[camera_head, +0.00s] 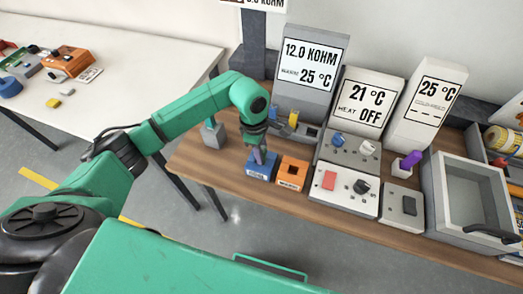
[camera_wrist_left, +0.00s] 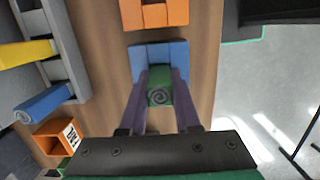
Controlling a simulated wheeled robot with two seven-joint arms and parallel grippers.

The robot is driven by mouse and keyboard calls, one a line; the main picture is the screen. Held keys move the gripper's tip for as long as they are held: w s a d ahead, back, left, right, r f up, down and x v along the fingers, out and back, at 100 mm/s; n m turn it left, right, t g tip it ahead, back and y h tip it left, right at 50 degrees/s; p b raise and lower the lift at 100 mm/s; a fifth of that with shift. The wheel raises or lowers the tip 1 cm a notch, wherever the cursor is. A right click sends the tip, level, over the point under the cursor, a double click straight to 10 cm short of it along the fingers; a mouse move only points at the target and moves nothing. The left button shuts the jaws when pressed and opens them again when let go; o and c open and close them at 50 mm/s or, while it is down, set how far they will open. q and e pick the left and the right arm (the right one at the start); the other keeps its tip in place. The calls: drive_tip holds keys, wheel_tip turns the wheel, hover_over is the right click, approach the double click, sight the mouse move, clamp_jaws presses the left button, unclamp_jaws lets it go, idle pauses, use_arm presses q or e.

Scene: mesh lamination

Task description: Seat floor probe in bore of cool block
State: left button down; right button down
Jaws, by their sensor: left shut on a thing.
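The blue block (camera_head: 262,172), taken as the cool block, stands on the wooden bench; its front label is too small to read surely. My left gripper (camera_head: 258,155) points down over it. In the left wrist view its two purple-grey fingers (camera_wrist_left: 165,98) are shut on a green, square-topped piece with a spiral mark, taken as the floor probe (camera_wrist_left: 159,97). The blue block (camera_wrist_left: 160,54) shows just beyond and beside the fingers. The probe's lower end and the bore are hidden, so I cannot tell whether the tip is inside. My right gripper is not in view.
An orange block (camera_head: 292,173) stands close right of the blue one. A rack (camera_wrist_left: 62,62) holds a yellow handle (camera_wrist_left: 28,53) and a blue handle (camera_wrist_left: 43,103). Meter boxes (camera_head: 347,188) and a grey basin (camera_head: 470,195) fill the bench's right side. The bench's front edge is near.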

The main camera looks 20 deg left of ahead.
use_arm(q)
drive_tip(key=shift+f, duration=0.15)
drive_tip(key=c, duration=0.6)
unclamp_jaws()
drive_tip(key=r+b, duration=0.1)
drive_tip(key=r, duration=0.3)
drive_tip(key=a+r+b, duration=0.1)
drive_tip(key=r+b, duration=0.1)
drive_tip(key=r, duration=0.2)
drive_tip(key=r+b, duration=0.1)
drive_tip(key=r, duration=0.3)
drive_tip(key=shift+a+r, duration=0.15)
drive_tip(key=shift+a, duration=0.05)
